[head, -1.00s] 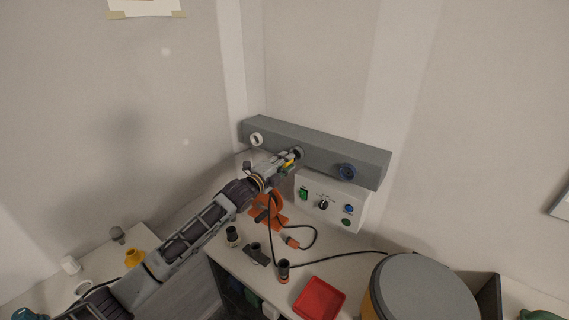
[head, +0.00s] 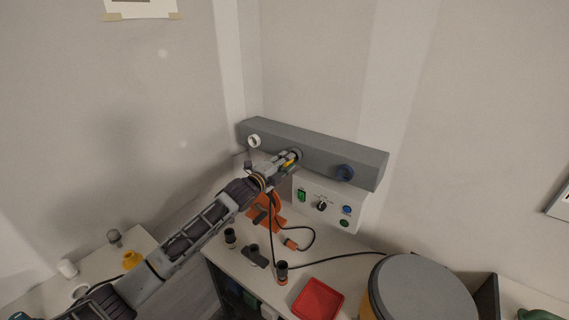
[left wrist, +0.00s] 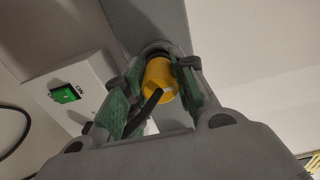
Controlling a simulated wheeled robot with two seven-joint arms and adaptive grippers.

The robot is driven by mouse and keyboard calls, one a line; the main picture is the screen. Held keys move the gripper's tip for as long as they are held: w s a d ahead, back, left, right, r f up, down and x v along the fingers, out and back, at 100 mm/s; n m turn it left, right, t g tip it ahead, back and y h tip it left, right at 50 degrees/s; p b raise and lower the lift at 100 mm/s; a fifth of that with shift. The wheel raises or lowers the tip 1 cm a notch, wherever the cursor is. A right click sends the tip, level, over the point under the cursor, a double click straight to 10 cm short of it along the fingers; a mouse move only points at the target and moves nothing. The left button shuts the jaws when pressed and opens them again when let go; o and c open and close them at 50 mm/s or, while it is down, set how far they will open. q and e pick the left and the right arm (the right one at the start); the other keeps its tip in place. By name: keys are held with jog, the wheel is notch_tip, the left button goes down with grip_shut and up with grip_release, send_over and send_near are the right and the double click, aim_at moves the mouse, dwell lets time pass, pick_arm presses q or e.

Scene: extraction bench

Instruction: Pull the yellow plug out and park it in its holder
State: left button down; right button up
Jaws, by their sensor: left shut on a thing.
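The yellow plug (left wrist: 159,78) is between the green-padded fingers of my left gripper (left wrist: 158,88), which is shut on it. In the head view my left gripper (head: 287,163) is at the middle port of the long grey beam (head: 325,155). The plug's far end meets the dark round port (left wrist: 157,48) in the wrist view; how deep it sits I cannot tell. Dark cup-like holders stand on the bench: one at left (head: 230,237), one on a flat base (head: 254,253), one with an orange base (head: 282,271). Which is the plug's own is unclear. My right gripper is out of view.
A white control box (head: 328,203) with green and blue buttons is under the beam. A red tray (head: 318,299) and a grey-lidded drum (head: 424,288) stand at the front right.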

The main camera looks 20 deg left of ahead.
pick_arm(q)
jog(key=shift+w+d, duration=0.2)
jog(key=shift+w, duration=0.3)
jog(key=c, duration=1.1)
grip_release()
jog(key=shift+v, duration=5.95)
